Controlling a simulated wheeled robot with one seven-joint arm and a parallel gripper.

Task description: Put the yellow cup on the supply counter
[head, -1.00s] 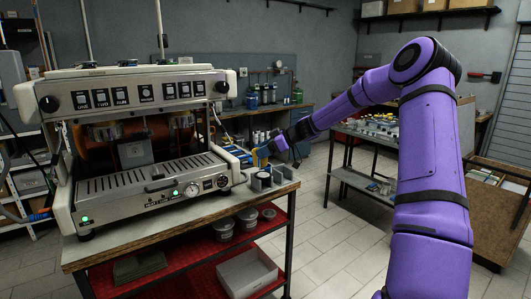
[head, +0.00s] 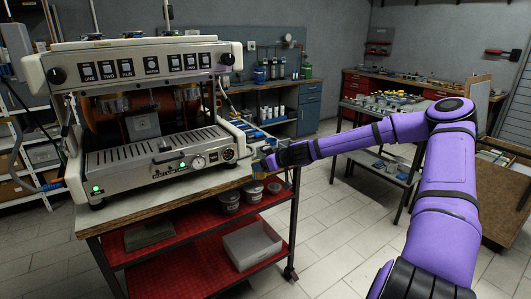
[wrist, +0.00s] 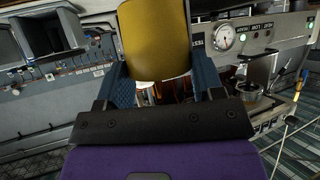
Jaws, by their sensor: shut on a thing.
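The yellow cup (wrist: 153,38) fills the top middle of the wrist view, between the blue fingers of my gripper (wrist: 155,72). My gripper is shut on it. The cup's far side is hidden. Several surfaces could be the supply counter: a metal table (head: 356,118) with small items at mid right, and a wooden-topped counter (head: 262,116) with blue drawers at the back. I cannot tell which it is.
The espresso machine (head: 150,165) stands on a table (head: 150,205) with red shelves at left, close to my gripper. Tubs (head: 229,202) and a white bin (head: 252,243) sit below. Open tiled floor (head: 325,215) lies between this table and the metal table.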

